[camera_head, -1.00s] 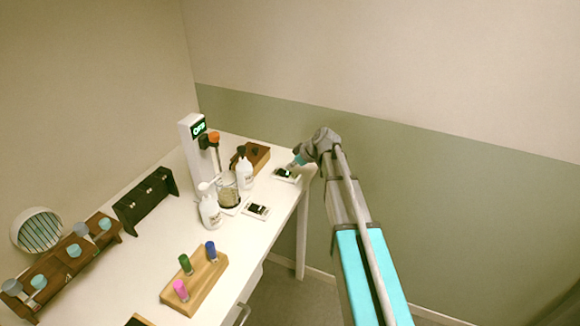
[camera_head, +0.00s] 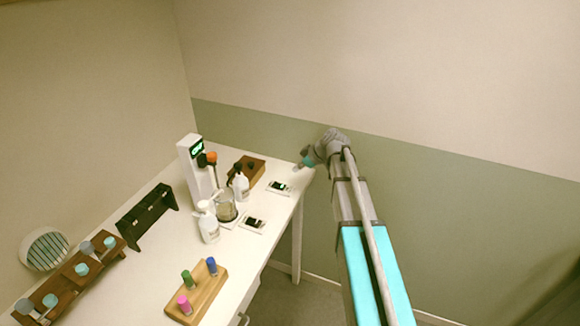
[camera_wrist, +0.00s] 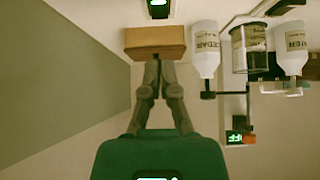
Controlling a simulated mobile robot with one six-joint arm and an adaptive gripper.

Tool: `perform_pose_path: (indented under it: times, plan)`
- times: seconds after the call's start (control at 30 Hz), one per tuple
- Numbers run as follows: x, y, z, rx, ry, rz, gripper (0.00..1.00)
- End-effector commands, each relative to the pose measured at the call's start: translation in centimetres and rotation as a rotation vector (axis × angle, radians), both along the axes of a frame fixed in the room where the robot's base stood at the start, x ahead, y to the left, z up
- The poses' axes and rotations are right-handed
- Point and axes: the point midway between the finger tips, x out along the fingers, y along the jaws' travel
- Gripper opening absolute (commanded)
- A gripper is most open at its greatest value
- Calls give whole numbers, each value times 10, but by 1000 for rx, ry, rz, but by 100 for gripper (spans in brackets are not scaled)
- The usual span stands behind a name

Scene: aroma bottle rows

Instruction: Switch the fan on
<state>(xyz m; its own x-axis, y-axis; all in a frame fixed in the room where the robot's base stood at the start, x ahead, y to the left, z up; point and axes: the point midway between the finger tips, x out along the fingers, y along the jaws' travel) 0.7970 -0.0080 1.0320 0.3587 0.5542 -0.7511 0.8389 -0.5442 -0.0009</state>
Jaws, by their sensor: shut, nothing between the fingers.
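The round white fan (camera_head: 45,249) with dark slats stands at the far left of the head view. I cannot tell whether it is running. Two small white plates with dark displays lie on the table: a far plate (camera_head: 279,187) with a green light, and a nearer plate (camera_head: 252,223). Which belongs to the fan is unclear. My gripper (camera_head: 300,165) is shut and empty, above the table's far right corner and apart from the far plate. In the wrist view, its closed fingers (camera_wrist: 160,66) point toward a brown block (camera_wrist: 155,42).
A white stand (camera_head: 198,172) with a green display and orange knob rises behind white bottles (camera_head: 208,226) and a glass beaker (camera_head: 227,209). The front table surface is partly clear.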

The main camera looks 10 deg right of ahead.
Motion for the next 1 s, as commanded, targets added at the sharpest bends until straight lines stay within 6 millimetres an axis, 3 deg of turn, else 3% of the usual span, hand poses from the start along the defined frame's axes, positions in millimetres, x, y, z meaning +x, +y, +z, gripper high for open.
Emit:
perform_pose_path:
  times: [0.1,0.33,1.0]
  plan:
    - [-8,-11,14,0,-1,-1,0]
    - [-17,-25,25,-1,1,0,0]
    - [-20,-30,27,-1,0,1,0]
